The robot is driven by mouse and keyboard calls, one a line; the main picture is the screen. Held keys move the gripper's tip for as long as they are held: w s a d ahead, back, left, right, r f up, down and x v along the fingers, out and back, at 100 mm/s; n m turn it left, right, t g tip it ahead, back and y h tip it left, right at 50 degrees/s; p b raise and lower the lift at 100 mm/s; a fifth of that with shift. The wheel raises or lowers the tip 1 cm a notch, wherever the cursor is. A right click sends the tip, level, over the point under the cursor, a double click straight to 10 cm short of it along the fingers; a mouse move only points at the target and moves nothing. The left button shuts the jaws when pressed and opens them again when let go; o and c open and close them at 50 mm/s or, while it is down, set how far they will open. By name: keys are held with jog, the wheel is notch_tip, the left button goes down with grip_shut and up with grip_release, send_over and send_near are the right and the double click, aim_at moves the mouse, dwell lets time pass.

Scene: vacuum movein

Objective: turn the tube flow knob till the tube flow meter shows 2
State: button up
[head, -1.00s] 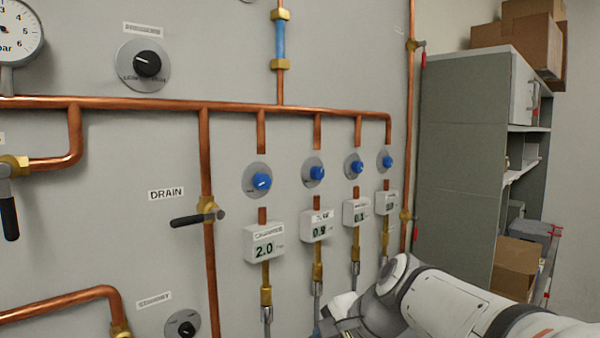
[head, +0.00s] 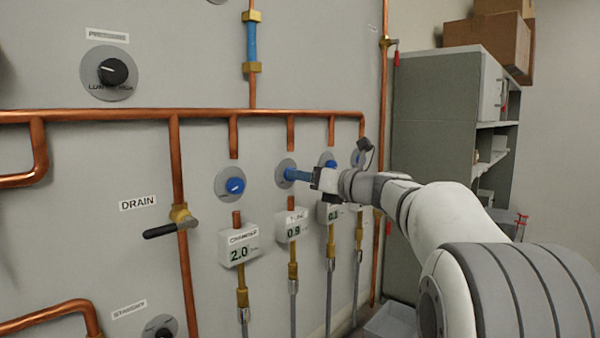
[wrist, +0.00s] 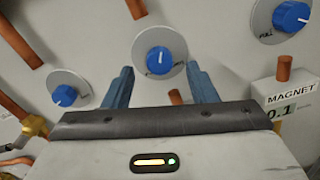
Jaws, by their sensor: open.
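The tube flow knob is blue on a round grey plate (head: 284,168); my gripper (head: 291,174) partly covers it in the head view. In the wrist view the blue knob (wrist: 159,60) shows whole, ahead of and between my two blue fingers (wrist: 160,84). The fingers are spread apart, with a gap on each side of the knob. I cannot tell whether the tips reach as deep as the knob. The tube flow meter (head: 292,227), a white box below the knob, reads 0.9.
The chamber knob (head: 235,186) is to the left, above a meter (head: 239,245) reading 2.0. The magnet meter (wrist: 291,101) reads 0.1, with its knob (wrist: 291,16) above. The drain handle (head: 165,230) sticks out at left. Copper pipes run above and between.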

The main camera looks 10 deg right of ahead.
jog(key=x, duration=0.2)
jog(key=shift+w+a, duration=0.2)
jog(key=shift+w, duration=0.1)
jog(key=shift+c, duration=0.5)
jog(key=c, duration=0.9)
jog(key=shift+o, duration=0.2)
